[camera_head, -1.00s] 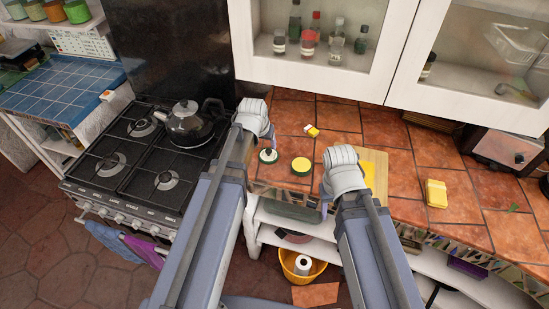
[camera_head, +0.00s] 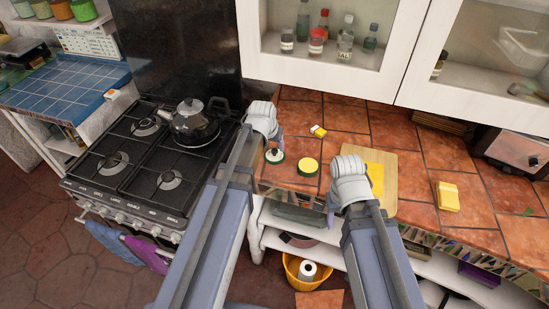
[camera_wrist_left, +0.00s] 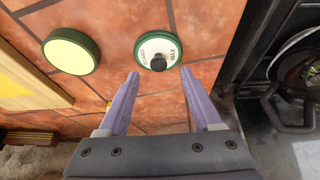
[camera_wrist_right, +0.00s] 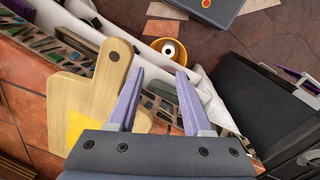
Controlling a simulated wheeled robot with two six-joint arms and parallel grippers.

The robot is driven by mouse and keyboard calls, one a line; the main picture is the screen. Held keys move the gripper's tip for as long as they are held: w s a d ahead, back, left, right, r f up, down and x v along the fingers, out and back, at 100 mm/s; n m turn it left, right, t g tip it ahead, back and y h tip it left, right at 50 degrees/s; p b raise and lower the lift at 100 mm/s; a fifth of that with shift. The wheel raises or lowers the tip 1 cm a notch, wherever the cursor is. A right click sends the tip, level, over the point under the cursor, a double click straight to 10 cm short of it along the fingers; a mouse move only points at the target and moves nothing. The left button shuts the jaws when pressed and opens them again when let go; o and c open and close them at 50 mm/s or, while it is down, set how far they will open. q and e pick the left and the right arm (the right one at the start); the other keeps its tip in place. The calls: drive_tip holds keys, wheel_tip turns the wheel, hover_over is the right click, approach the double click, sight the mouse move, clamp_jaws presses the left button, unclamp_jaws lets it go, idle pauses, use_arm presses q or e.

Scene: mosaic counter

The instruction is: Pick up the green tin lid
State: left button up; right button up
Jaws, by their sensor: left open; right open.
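The green tin lid (camera_head: 275,156) is a round disc with a green rim, a white labelled top and a dark knob. It lies on the tiled counter near its front edge. In the left wrist view the lid (camera_wrist_left: 158,50) is just beyond my left gripper's (camera_wrist_left: 159,75) fingertips, about centred between them. That gripper is open and empty. A green tin (camera_head: 308,167) with a pale yellow top sits beside the lid; it also shows in the left wrist view (camera_wrist_left: 71,51). My right gripper (camera_wrist_right: 160,73) is open and empty, near the counter's front edge by the board.
A wooden board (camera_head: 384,187) with a yellow cloth lies right of the tin. A yellow block (camera_head: 447,196) and a small yellow-white item (camera_head: 318,131) lie on the counter. The stove (camera_head: 130,165) with a kettle (camera_head: 194,124) stands left. Cabinets (camera_head: 330,75) hang above.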

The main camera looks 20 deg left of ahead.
sight(275, 150)
use_arm(q)
drive_tip(key=b+x, duration=0.2)
drive_tip(key=x, duration=0.2)
drive_tip(key=shift+b, duration=0.4)
drive_tip(key=shift+r, duration=0.1)
clamp_jaws()
